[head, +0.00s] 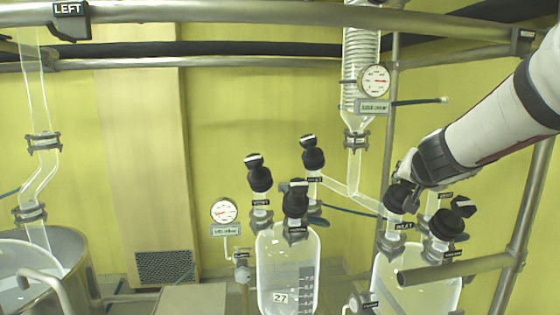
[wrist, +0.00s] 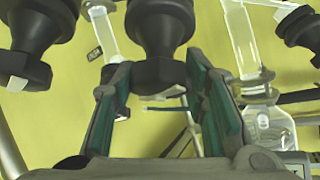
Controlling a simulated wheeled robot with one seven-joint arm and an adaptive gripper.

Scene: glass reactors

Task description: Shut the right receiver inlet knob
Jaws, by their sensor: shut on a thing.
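The right receiver (head: 400,285) is a clear glass vessel at the lower right of the head view. Its black inlet knob (head: 397,196) sits above a label that seems to read INLET. My gripper (head: 408,172) comes down from the upper right and is at this knob. In the wrist view the two teal-padded fingers of my gripper (wrist: 157,72) stand on either side of the black knob (wrist: 160,28) and are shut on it.
A second black knob (head: 447,222) stands close to the right on the same receiver. The left receiver (head: 287,265) carries several similar knobs. A steel rail (head: 450,270) crosses in front of the right receiver. A gauge (head: 374,80) and glass coil (head: 358,45) are above.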

